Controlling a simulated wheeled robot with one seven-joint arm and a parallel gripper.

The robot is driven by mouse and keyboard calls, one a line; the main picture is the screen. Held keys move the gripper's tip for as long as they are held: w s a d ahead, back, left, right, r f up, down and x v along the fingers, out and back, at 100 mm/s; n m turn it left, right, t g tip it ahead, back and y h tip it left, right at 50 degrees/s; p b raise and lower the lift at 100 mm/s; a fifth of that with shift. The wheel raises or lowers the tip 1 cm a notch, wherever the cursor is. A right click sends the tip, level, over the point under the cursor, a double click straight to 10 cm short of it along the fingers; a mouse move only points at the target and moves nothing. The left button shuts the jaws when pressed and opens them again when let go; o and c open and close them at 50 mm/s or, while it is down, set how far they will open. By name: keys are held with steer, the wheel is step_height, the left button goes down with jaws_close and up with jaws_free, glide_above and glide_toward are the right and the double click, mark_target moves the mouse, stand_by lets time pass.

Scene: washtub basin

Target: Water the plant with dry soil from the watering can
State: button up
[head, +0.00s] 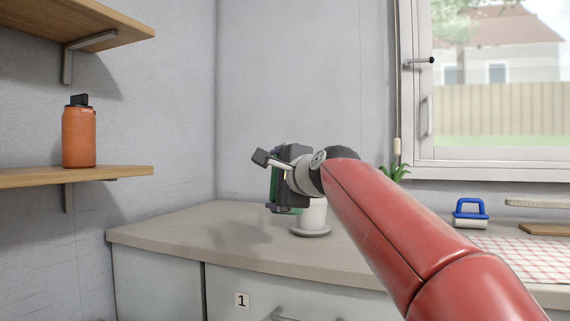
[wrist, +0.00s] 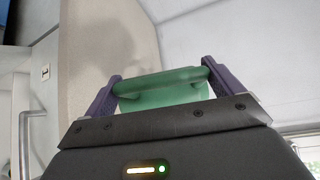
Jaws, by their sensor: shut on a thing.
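My gripper (head: 275,181) is above the counter's left part in the head view, at the end of my red arm. In the wrist view its purple fingers are shut on a green piece (wrist: 165,88), which looks like the watering can's handle. A bit of green can (head: 275,188) shows beside the gripper in the head view; the rest is hidden. A white pot (head: 313,216) stands on a saucer (head: 311,231) just behind the gripper. Its top is hidden. Green leaves (head: 393,171) show behind my arm; their pot is hidden. No soil is visible.
The counter (head: 180,229) is bare at left. An orange bottle (head: 79,138) stands on the lower wall shelf (head: 60,177). At right are a blue-handled object (head: 470,213), a checkered cloth (head: 520,252) and a wooden board (head: 546,229), under the window.

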steer(key=shift+d+f+b, duration=0.1)
steer(key=shift+f+b, duration=0.2)
steer(key=shift+f, duration=0.2)
steer(key=f+b, duration=0.2)
steer(key=b, duration=0.1)
steer(key=n+t+b, duration=0.1)
steer(key=b, duration=0.1)
steer(key=shift+w+d+f, duration=0.1)
steer(key=shift+w+f, duration=0.2)
steer(key=shift+f, duration=0.1)
steer(key=f+b, duration=0.1)
steer(key=b, duration=0.2)
steer(key=shift+w, duration=0.15)
steer(key=shift+n, duration=0.3)
steer(key=shift+t, duration=0.3)
